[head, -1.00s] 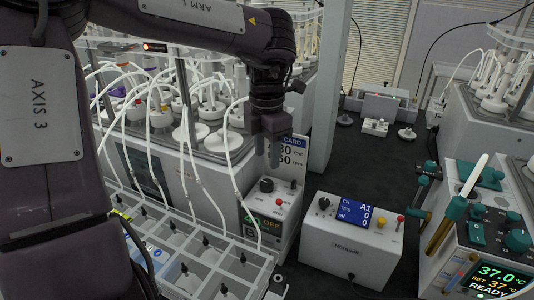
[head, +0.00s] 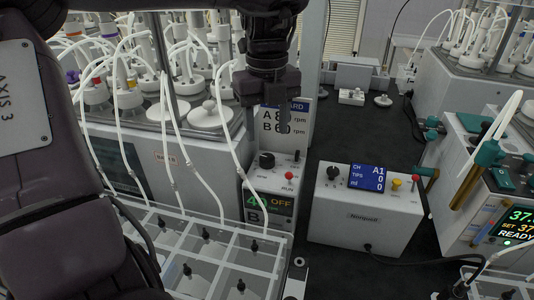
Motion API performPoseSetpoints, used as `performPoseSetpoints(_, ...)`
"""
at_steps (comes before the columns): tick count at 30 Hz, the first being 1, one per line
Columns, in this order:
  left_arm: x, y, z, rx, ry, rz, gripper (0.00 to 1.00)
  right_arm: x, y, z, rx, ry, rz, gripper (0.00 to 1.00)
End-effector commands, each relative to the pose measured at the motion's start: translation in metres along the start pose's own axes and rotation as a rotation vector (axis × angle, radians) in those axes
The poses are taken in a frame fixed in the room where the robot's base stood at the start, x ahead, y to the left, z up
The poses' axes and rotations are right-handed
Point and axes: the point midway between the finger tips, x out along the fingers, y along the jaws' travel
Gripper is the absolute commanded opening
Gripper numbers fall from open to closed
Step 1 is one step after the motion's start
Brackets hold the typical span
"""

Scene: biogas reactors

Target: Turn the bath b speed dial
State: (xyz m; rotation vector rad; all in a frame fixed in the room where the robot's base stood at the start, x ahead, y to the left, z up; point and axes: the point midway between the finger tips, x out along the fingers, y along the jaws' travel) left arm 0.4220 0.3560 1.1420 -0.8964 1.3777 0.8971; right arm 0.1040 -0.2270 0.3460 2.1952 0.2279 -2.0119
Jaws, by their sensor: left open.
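The bath B control box (head: 270,188) stands at the centre, with a black dial (head: 267,160) and a red button on its sloped top. Its front has a green and orange display reading OFF and a letter B below. My left gripper (head: 268,115) points down above and behind the dial in the picture, open and empty, apart from the dial. Its fingers are dark and partly overlap the card behind. My right gripper is not in view.
A card (head: 285,128) with A and B rpm values stands behind the box. A white pump box (head: 362,215) with a blue screen stands to the right. A clear-lidded rack (head: 200,250) lies in front left. White tubes hang left of the gripper.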

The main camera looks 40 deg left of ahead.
Motion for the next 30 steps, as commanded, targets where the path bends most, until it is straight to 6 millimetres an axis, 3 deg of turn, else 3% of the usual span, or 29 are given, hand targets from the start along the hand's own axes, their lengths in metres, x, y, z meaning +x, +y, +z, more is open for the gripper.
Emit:
performPoseSetpoints(5,0.031,0.001,-0.001,0.005,0.005,0.002,0.52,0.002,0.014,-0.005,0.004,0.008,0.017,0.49)
performPoseSetpoints(12,0.061,0.000,0.000,0.005,0.003,0.000,0.52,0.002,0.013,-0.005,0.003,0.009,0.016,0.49)
performPoseSetpoints(23,0.068,0.000,0.000,0.005,0.000,-0.001,0.52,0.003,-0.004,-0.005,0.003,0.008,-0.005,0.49)
performPoseSetpoints(30,0.068,0.000,0.000,0.005,0.000,-0.001,0.22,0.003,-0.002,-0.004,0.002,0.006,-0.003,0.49)
